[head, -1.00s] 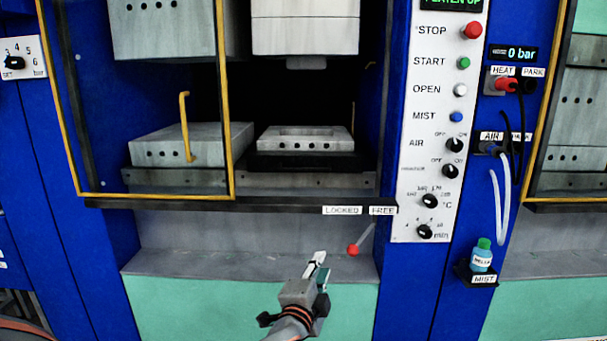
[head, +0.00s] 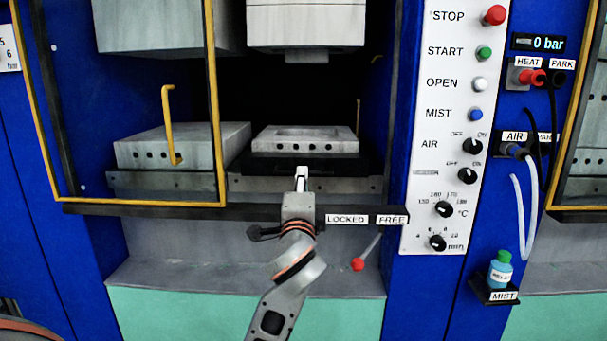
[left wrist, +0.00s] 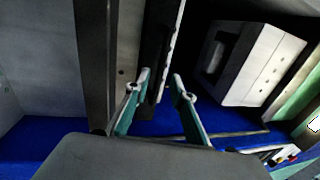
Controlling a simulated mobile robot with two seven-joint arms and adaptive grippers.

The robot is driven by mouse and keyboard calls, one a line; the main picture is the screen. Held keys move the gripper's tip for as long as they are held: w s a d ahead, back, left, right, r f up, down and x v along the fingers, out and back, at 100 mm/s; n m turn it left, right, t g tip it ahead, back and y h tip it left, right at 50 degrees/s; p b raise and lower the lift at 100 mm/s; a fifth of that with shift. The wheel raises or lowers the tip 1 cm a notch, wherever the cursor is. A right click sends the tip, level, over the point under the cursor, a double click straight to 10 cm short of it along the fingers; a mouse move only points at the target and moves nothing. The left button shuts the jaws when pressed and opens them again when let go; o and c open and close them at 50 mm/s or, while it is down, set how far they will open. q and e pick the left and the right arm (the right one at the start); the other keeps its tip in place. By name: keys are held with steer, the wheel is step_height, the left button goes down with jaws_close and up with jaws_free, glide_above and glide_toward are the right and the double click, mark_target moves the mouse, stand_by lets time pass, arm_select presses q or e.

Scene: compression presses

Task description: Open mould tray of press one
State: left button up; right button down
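The grey mould (head: 304,140) with a shallow recess and several front holes sits on a dark tray (head: 345,166) in the middle press opening. My left gripper (head: 301,180) is in front of the tray's front edge, with the arm rising from below. In the left wrist view my left gripper (left wrist: 161,84) is open, its fingers apart, with nothing clearly held. That view is turned sideways; whether the fingertips touch the tray cannot be told. A lever with a red knob (head: 357,265) leans below the FREE label (head: 391,220). My right gripper is not in view.
A yellow-framed guard (head: 213,100) with a yellow handle (head: 168,125) stands left of the opening. The upper block (head: 305,25) is raised above the mould. A dark rail (head: 140,210) crosses below the opening. The control panel (head: 441,130) is to the right.

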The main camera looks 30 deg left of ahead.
arm_select(q)
steer(key=shift+x, duration=2.35)
jaws_close()
